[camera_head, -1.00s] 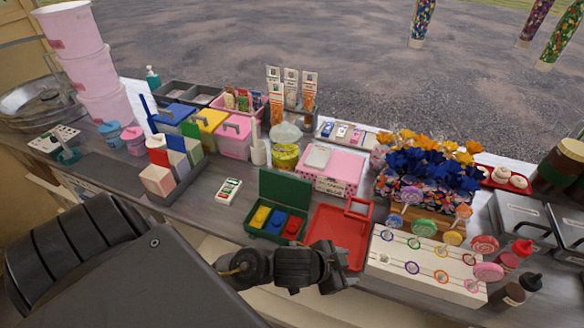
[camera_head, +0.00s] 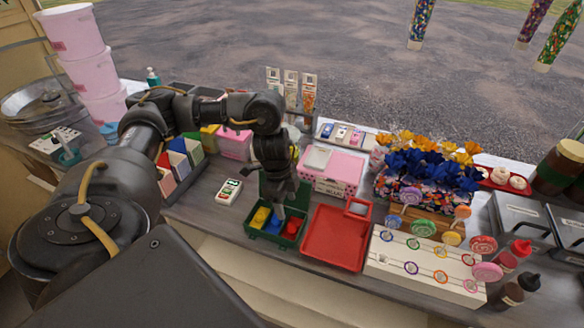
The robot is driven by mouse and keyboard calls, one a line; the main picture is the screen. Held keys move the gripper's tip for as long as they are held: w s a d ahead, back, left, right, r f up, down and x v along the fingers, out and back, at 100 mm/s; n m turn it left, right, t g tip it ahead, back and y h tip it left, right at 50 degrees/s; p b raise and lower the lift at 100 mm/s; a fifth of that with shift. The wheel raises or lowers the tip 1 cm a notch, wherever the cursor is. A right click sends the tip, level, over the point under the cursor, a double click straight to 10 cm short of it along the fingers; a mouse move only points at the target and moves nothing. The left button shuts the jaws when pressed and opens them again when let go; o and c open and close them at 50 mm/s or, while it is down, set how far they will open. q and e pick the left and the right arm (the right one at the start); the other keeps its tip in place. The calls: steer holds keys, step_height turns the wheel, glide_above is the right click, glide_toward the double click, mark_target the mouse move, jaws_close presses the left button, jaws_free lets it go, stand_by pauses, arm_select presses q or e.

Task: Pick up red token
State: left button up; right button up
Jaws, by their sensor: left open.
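The red token (camera_head: 292,227) lies in the right compartment of the green box (camera_head: 262,238). A yellow token (camera_head: 260,218) is in the left compartment, and a blue one between them is partly covered by my gripper. My left gripper (camera_head: 280,208) points down over the box, its fingertips above the middle and close to the red token's left side. It is open and holds nothing. The arm hides much of the box's raised lid. Whether the fingers touch anything is not clear. My right gripper is not in view.
A red tray (camera_head: 336,238) stands right beside the green box. A white board with lollipops (camera_head: 430,268) is farther right. A pink box (camera_head: 330,171) stands behind. A small white card holder (camera_head: 229,191) lies to the left, with counter around it.

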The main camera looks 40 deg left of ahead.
arm_select(q)
glide_above(291, 229)
steer(key=shift+s+a+f+b, duration=0.1)
steer(key=shift+a+f+b, duration=0.05)
steer(key=shift+f, duration=1.25)
steer(key=shift+s+a+f+b, duration=0.1)
steer(key=shift+a+f+b, duration=0.05)
steer(key=shift+f, duration=1.25)
steer(key=shift+w+d+f+p, duration=0.15)
steer(key=shift+f+p, duration=0.2)
steer(key=shift+f, duration=0.95)
steer(key=shift+w+d+f+p, duration=0.15)
steer(key=shift+f+p, duration=0.15)
steer(key=shift+f, duration=0.95)
steer(key=shift+a, duration=0.1)
steer(key=shift+c, duration=0.5)
steer(key=c, duration=1)
